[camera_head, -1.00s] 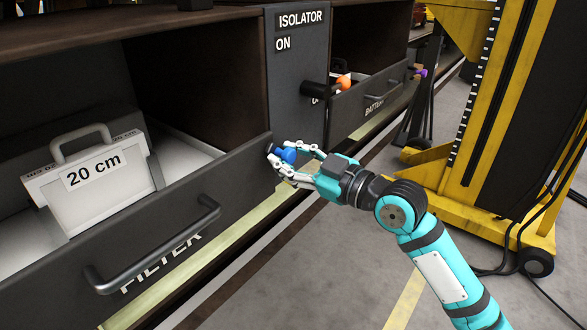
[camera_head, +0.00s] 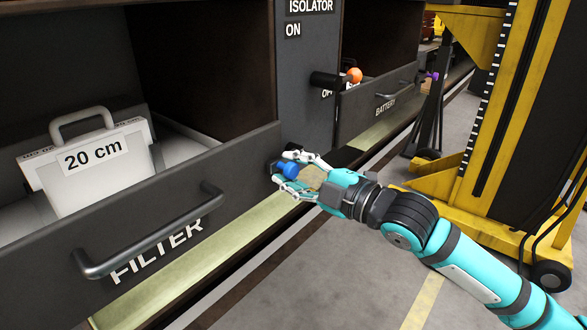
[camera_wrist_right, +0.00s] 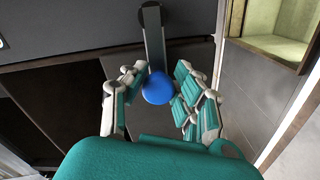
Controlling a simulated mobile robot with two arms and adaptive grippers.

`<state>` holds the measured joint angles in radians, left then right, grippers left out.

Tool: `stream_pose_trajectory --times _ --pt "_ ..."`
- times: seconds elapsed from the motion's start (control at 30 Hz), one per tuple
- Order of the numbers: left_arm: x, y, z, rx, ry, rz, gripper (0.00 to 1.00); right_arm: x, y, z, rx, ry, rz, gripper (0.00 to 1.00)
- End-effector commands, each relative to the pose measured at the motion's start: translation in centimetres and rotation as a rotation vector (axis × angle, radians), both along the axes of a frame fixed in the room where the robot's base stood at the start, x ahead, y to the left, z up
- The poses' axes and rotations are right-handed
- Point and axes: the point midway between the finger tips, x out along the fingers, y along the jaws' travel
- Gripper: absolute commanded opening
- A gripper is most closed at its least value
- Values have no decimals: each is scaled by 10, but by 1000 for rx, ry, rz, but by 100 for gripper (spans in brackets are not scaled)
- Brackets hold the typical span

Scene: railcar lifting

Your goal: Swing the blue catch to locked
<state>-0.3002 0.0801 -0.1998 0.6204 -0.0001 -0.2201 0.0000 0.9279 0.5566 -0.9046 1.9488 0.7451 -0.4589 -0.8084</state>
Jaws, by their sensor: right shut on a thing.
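The blue catch (camera_head: 288,169) sits at the right end of the open FILTER drawer's front (camera_head: 235,170), beside the isolator panel. My right gripper (camera_head: 288,174) is at the catch, with its fingers closed around the blue knob. In the right wrist view the blue knob (camera_wrist_right: 158,88) lies between the fingers of my right gripper (camera_wrist_right: 158,92), and a dark catch bar (camera_wrist_right: 153,35) runs up from it. The fingers partly hide the catch in the head view. My left gripper is not in view.
A white filter box (camera_head: 90,170) marked 20 cm stands in the drawer, behind the drawer handle (camera_head: 150,235). The isolator handle (camera_head: 326,80) and an orange knob (camera_head: 354,75) by the BATTERY drawer are at the upper right. A yellow lifting stand (camera_head: 440,185) is to the right.

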Motion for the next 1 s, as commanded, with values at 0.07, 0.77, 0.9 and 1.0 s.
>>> stream_pose_trajectory --times 0.07,0.77,0.9,1.0 --pt "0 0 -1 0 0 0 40 0 0 -4 -12 -6 0 0" --pt "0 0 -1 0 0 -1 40 0 0 -5 -22 -21 0 51" --pt "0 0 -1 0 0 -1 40 0 0 -3 -20 -22 0 51" --pt "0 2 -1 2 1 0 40 0 0 -3 -19 -23 0 51"
